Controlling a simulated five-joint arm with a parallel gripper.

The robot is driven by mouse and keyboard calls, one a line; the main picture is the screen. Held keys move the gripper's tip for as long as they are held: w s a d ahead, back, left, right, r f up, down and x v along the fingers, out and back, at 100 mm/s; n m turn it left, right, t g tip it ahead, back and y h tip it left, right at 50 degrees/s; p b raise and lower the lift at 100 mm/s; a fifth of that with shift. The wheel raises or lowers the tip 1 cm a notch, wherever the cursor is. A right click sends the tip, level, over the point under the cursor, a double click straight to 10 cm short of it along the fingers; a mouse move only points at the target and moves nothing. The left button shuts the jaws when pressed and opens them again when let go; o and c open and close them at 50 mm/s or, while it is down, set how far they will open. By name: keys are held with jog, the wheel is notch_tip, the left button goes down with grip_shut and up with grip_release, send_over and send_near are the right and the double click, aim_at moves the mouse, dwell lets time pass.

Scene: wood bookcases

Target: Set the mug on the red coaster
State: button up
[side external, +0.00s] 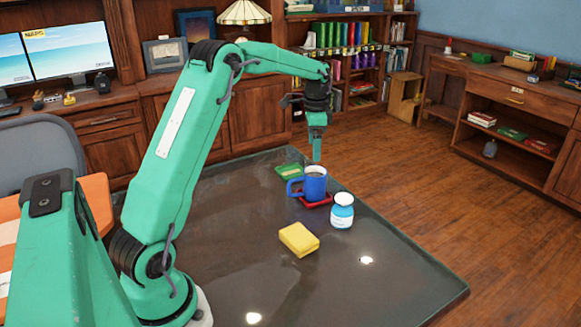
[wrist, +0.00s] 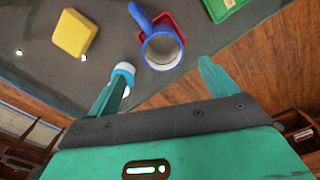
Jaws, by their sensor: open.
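The blue mug (side external: 315,184) stands upright on the red coaster (side external: 318,201) on the dark table, its handle toward the left in the side view. In the wrist view the mug (wrist: 162,49) shows from above with a pale inside, and the red coaster (wrist: 172,18) shows along its edge. My gripper (side external: 316,158) is above the mug in the side view, pointing down. In the wrist view my gripper (wrist: 160,82) has its fingers wide apart with nothing between the tips; the mug is beyond them. Most of the coaster is hidden under the mug.
A yellow sponge-like block (side external: 299,239) lies nearer the front. A green flat object (side external: 288,172) lies behind the mug. The table's right edge (side external: 420,254) is near; the front of the table (side external: 330,290) is clear.

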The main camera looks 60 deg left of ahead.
jog(key=s+d+r+n+t, duration=0.3)
jog(key=s+d+r, duration=0.8)
jog(key=d, duration=0.3)
jog(key=s+d+f+n+t, duration=0.1)
jog(key=s+d, duration=0.3)
jog(key=s, duration=0.4)
jog(key=s+d+f+n+t, duration=0.1)
jog(key=s+d, duration=0.3)
jog(key=s, duration=0.4)
jog(key=shift+d+f+n+t, duration=0.15)
jog(key=shift+f+n+t, duration=0.15)
jog(key=shift+f, duration=0.2)
